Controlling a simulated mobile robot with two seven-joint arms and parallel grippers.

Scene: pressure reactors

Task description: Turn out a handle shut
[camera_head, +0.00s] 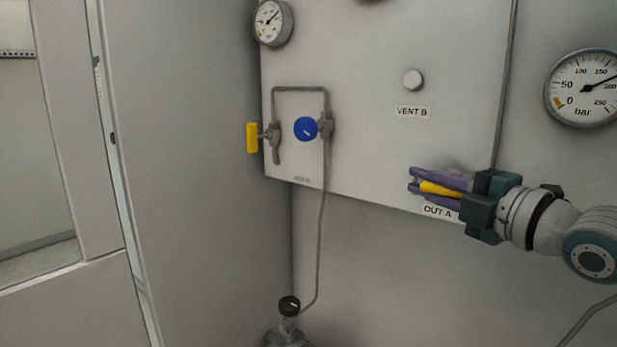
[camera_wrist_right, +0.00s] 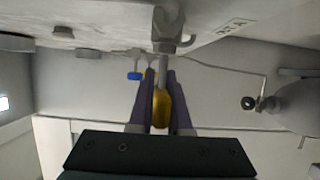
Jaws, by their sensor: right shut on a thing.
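A yellow handle (camera_head: 440,189) sits just above the OUT A label (camera_head: 440,211) on the grey panel (camera_head: 370,155). My right gripper (camera_head: 412,179) reaches in from the right, with its purple fingers shut on this handle, one on either side. In the right wrist view the yellow handle (camera_wrist_right: 161,108) lies lengthwise between the fingers (camera_wrist_right: 160,73), below a grey metal valve fitting (camera_wrist_right: 165,30). The fingers and gripper body hide part of the handle and its valve in the head view. My left gripper is not in view.
Another yellow handle (camera_head: 252,138) and a blue knob (camera_head: 306,129) are on piping at the panel's left. A VENT B knob (camera_head: 413,80) is above. Gauges (camera_head: 585,88) (camera_head: 271,22) flank the panel. A black-capped bottle (camera_head: 289,306) stands below. The space under the panel is mostly clear.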

